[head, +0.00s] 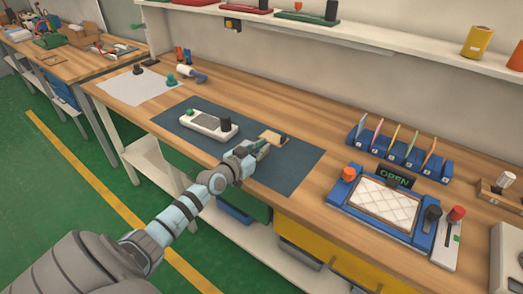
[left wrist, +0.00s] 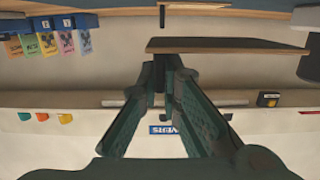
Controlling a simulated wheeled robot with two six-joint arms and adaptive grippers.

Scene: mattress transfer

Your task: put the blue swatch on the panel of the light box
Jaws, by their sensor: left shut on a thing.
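My left gripper (head: 262,146) is shut on a small tan board (head: 271,136) with a dark knob, over the dark blue mat. The board shows close by in the left wrist view (left wrist: 235,46); its exact grip is hard to make out. The fingertips (left wrist: 168,62) meet at its edge. The bluish swatch (left wrist: 84,40) stands in a blue rack (head: 400,156), leftmost in the head view (head: 357,131), well right of the gripper. The light box (head: 336,189) lies in front of the rack. Its white quilted panel (head: 387,203) looks bare. My right gripper is out of view.
Other coloured swatches stand in the same rack. An OPEN sign (head: 395,177) stands behind the panel. A white device (head: 207,124) lies left of my gripper on the mat (head: 290,172). A wooden holder (head: 500,195) stands at far right. The wood between mat and light box is clear.

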